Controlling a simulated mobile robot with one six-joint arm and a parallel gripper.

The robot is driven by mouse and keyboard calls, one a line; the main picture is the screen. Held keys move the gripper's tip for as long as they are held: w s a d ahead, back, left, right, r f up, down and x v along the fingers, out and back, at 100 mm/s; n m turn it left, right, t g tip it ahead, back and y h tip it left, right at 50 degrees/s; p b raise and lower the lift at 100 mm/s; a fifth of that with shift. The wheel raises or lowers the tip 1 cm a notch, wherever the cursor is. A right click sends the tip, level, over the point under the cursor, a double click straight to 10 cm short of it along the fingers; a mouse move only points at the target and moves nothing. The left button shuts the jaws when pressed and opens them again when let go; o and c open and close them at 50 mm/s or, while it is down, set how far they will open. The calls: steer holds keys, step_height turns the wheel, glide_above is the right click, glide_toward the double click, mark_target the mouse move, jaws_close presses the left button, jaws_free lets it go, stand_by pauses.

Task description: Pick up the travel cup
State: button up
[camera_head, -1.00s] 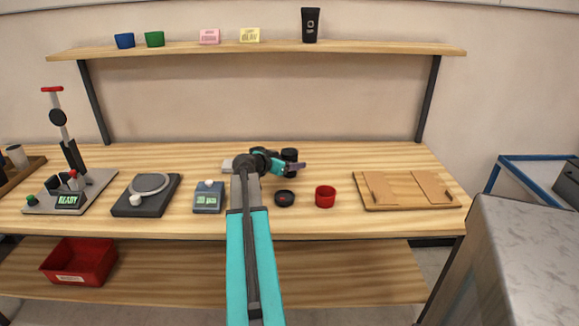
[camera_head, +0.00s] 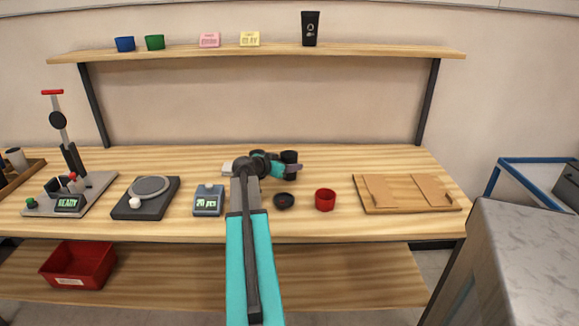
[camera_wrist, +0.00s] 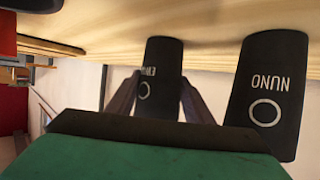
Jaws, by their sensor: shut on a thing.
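Two dark travel cups stand side by side on the bench and appear upside down in the wrist view. One cup (camera_wrist: 160,60), with partly hidden white lettering and a ring, is between the fingers of my gripper (camera_wrist: 160,88). My gripper is shut on this cup, a finger on each side. The other cup (camera_wrist: 268,85), marked NUNO with a ring, stands just to its right in that view, apart from the fingers. My arm hides part of this area.
A dark round dish (camera_head: 284,201) and a red cup (camera_head: 325,200) stand in front of my gripper. A wooden tray (camera_head: 410,207) lies to the right. A small blue device (camera_head: 208,202) is to the left. Another black cup (camera_head: 310,28) stands on the upper shelf (camera_head: 380,49).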

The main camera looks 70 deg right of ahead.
mark_target(294, 155)
steer(key=shift+r, duration=1.45)
steer(key=shift+a+r, duration=0.1)
steer(key=shift+r, duration=0.25)
steer(key=a, duration=0.5)
steer(key=a+r+b, duration=0.1)
steer(key=a, duration=0.4)
steer(key=s+a, duration=0.1)
steer(key=a, duration=0.4)
steer(key=shift+a+r+b, duration=0.15)
steer(key=shift+a+b, duration=0.15)
steer(key=shift+b, duration=0.05)
steer(key=shift+r, duration=0.15)
